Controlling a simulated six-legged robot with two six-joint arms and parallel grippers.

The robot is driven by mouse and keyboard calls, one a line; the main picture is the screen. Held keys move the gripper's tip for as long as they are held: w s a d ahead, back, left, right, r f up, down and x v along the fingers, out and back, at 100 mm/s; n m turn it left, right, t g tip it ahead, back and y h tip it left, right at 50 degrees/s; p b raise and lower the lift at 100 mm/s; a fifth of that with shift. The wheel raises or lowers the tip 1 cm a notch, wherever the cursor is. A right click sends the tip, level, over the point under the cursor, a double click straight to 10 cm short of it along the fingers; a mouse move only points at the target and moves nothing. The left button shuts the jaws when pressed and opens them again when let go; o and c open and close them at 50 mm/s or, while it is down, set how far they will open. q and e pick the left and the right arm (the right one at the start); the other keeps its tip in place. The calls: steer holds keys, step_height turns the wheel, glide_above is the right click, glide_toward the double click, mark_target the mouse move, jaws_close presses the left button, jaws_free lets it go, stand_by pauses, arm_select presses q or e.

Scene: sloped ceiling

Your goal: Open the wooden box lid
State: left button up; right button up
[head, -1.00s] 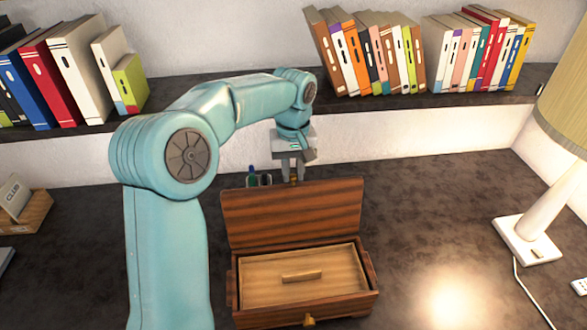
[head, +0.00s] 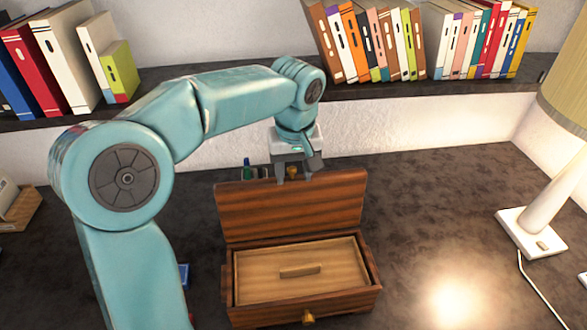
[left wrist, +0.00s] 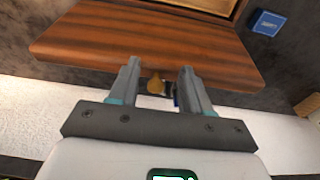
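The wooden box (head: 305,312) stands on the dark desk with its lid (head: 292,205) raised upright at the back. A light wooden inner panel with a small handle (head: 300,271) shows inside. My left gripper (head: 293,172) is behind the top edge of the lid. In the left wrist view the lid (left wrist: 150,45) spans the top, and the two fingers (left wrist: 158,82) are apart with a small brass knob (left wrist: 156,84) between them, not clamped. The fingertips are partly hidden by the lid in the head view. My right gripper is not in view.
A lamp (head: 545,205) stands at the right. Books (head: 370,45) line the shelf behind. A small blue item (head: 184,275) lies left of the box, also in the left wrist view (left wrist: 267,22). The desk right of the box is clear.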

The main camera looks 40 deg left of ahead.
arm_select(q)
steer(key=shift+w, duration=0.1)
step_height(320, 180, up, 16)
steer(key=s+d+p, duration=0.1)
steer(key=p, duration=0.1)
steer(key=shift+d, duration=0.2)
steer(key=shift+s, duration=0.2)
stand_by(0.4)
